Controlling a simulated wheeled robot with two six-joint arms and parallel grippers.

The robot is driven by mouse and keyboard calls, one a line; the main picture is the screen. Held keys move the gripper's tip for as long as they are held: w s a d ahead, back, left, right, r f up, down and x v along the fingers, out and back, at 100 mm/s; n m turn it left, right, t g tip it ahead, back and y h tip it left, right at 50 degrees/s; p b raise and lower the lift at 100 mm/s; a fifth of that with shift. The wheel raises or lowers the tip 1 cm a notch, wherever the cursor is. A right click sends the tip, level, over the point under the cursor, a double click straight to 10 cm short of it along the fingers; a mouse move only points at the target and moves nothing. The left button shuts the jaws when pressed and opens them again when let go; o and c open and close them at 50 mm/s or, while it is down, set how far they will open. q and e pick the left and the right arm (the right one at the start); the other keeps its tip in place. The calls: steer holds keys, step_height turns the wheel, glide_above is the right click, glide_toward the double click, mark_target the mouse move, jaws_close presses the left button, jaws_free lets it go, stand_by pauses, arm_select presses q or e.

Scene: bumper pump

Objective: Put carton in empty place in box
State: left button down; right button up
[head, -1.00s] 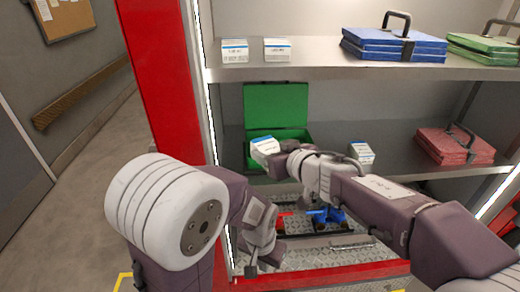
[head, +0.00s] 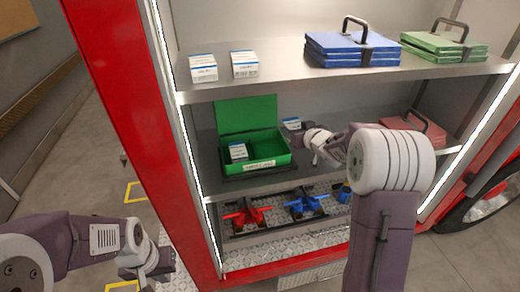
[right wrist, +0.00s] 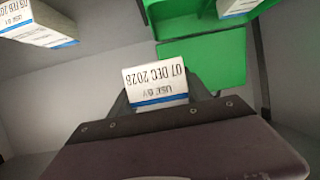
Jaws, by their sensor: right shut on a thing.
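The green box (head: 270,162) stands open on the middle shelf, its lid raised at the back. A white carton (head: 238,152) with a blue stripe sits in its left part; the right part looks empty. My right gripper (head: 303,128) is shut on another white carton (head: 292,124), held behind the box's right end. In the right wrist view this carton (right wrist: 155,84) is between the fingers, its date print upside down. The green box (right wrist: 205,60) also shows there, partly cut off. My left gripper (head: 150,265) hangs low at the left; its fingers are unclear.
Two cartons (head: 244,64), a blue case (head: 350,50) and a green case (head: 445,46) are on the upper shelf. A red case (head: 415,130) lies right on the middle shelf. Another carton (right wrist: 35,22) shows in the wrist view. Red (head: 247,213) and blue tools lie below.

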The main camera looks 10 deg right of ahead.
steer(key=shift+s+d+r+m, duration=0.1)
steer(key=shift+s+d+m, duration=0.05)
steer(key=shift+d, duration=0.45)
steer(key=shift+s+d+r+m, duration=0.1)
steer(key=shift+d+m, duration=0.05)
steer(key=shift+d, duration=0.45)
steer(key=w+a+f, duration=0.2)
steer(key=a, duration=0.1)
steer(key=w+a+f, duration=0.1)
steer(key=shift+w+a+f, duration=0.25)
steer(key=shift+a, duration=0.1)
steer(key=p, duration=0.1)
glide_above(270, 153)
step_height(270, 153, down, 4)
steer(key=shift+a+r, duration=0.1)
steer(key=shift+r, duration=0.15)
steer(key=shift+f, duration=0.35)
step_height(270, 153, down, 3)
steer(key=shift+s+r+p, duration=0.15)
steer(key=shift+r+p, duration=0.05)
steer(key=shift+p, duration=0.65)
steer(key=shift+f, duration=0.4)
steer(key=shift+w+f, duration=0.1)
steer(key=shift+w, duration=0.1)
